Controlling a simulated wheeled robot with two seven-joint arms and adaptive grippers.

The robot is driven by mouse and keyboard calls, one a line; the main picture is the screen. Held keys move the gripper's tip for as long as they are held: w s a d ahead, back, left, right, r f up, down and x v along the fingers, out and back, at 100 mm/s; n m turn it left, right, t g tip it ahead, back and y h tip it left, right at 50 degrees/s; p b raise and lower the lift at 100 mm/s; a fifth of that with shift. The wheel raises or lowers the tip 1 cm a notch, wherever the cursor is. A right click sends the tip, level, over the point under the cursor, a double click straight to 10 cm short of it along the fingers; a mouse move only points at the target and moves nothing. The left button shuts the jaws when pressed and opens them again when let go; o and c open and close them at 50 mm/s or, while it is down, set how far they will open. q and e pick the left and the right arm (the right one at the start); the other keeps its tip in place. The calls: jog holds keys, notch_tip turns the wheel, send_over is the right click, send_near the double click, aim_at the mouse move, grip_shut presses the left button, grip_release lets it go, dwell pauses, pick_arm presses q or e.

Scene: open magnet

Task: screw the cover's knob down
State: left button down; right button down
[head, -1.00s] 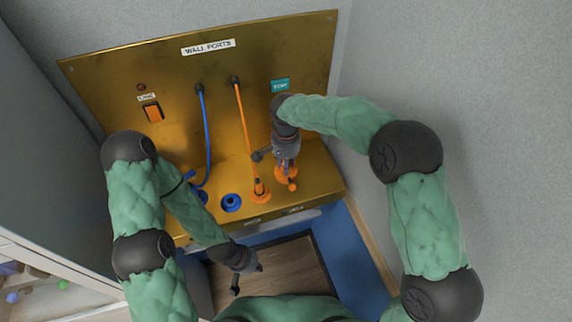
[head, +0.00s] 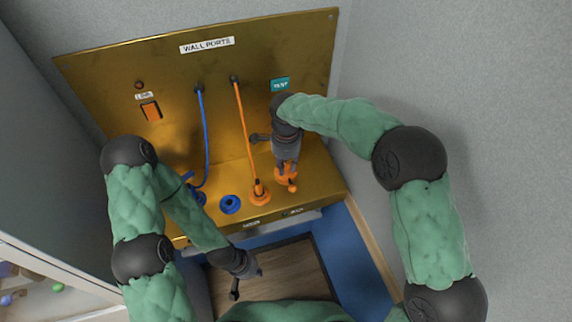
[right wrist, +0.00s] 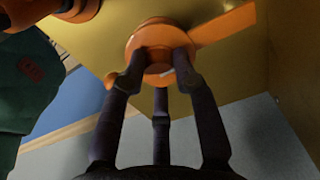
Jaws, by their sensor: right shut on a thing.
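The cover's orange knob (head: 287,181) is at the right end of the gold ledge, mostly hidden under my right gripper in the head view. In the right wrist view the orange round knob (right wrist: 152,38) sits between the fingertips of my right gripper (right wrist: 158,76), with an orange strip reaching out to the right. My right gripper (head: 286,168) points down and is shut on the knob. My left gripper (head: 248,281) is low in the head view, away from the ledge, with its fingers apart and empty.
An orange cable (head: 245,128) runs from the gold panel (head: 120,70) down to an orange port (head: 259,194) just left of the knob. A blue cable (head: 208,135) and blue port (head: 230,204) lie farther left. A grey wall (head: 470,110) stands to the right.

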aim_at(286, 166)
dwell(0.4)
jog(key=c, duration=1)
grip_release()
jog(key=shift+o, duration=0.2)
jog(key=shift+r, duration=0.15)
notch_tip(286, 166, up, 12)
